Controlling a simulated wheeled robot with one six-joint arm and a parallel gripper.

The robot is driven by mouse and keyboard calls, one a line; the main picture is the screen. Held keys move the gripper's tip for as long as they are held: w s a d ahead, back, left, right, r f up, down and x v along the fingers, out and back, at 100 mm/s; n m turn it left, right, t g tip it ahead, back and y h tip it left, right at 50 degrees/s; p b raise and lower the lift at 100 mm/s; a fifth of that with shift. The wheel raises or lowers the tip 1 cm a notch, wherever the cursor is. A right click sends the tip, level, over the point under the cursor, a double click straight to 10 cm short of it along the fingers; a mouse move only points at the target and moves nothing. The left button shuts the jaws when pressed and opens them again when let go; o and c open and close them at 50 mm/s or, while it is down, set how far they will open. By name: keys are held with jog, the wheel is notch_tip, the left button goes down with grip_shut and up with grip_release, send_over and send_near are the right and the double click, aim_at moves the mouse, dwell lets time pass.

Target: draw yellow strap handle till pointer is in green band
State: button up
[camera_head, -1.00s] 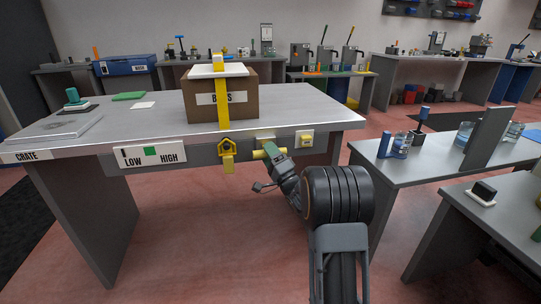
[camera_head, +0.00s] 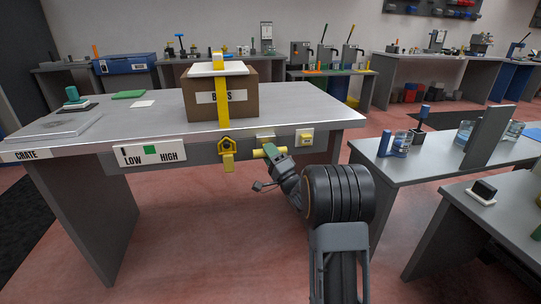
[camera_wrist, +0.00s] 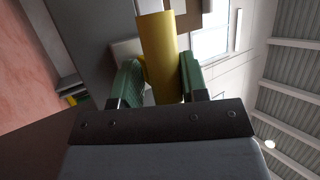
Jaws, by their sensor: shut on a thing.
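The yellow strap handle (camera_head: 262,154) is a short bar at the bench's front edge. My gripper (camera_head: 272,152) is shut on it; in the wrist view the yellow bar (camera_wrist: 158,50) stands between the two green fingers. A yellow strap (camera_head: 223,100) runs over a brown box (camera_head: 245,97) and down to a yellow buckle (camera_head: 227,146) on the bench front. The gauge (camera_head: 149,153) is a white plate marked LOW and HIGH, with a green band (camera_head: 149,150) at its middle. A dark pointer shows near its LOW end, left of the green band.
The grey bench (camera_head: 310,106) carries the box, a green pad (camera_head: 129,95) and a flat grey plate at left. A small yellow-framed box (camera_head: 304,138) is on the bench front right of the handle. Another bench (camera_head: 400,170) stands at right; the floor between is clear.

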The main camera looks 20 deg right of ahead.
jog(key=s, duration=0.4)
jog(key=s+a, duration=0.1)
jog(key=s, duration=0.3)
jog(key=s+a+b, duration=0.1)
jog(key=s, duration=0.2)
jog(key=shift+s+a, duration=0.2)
jog(key=shift+s, duration=0.2)
jog(key=w, duration=0.4)
jog(key=w+d+b, duration=0.1)
jog(key=w, duration=0.2)
jog(key=w+d, duration=0.1)
jog(key=w, duration=0.3)
jog(key=shift+w+d, duration=0.2)
jog(key=shift+w, duration=0.15)
jog(key=shift+s+r, duration=0.1)
jog(key=s+a+b, duration=0.2)
jog(key=s, duration=1)
jog(key=w, duration=0.4)
jog(key=w+d, duration=0.1)
jog(key=w, duration=0.3)
jog(key=w+d, duration=0.1)
jog(key=w, duration=0.3)
jog(key=shift+b, duration=0.3)
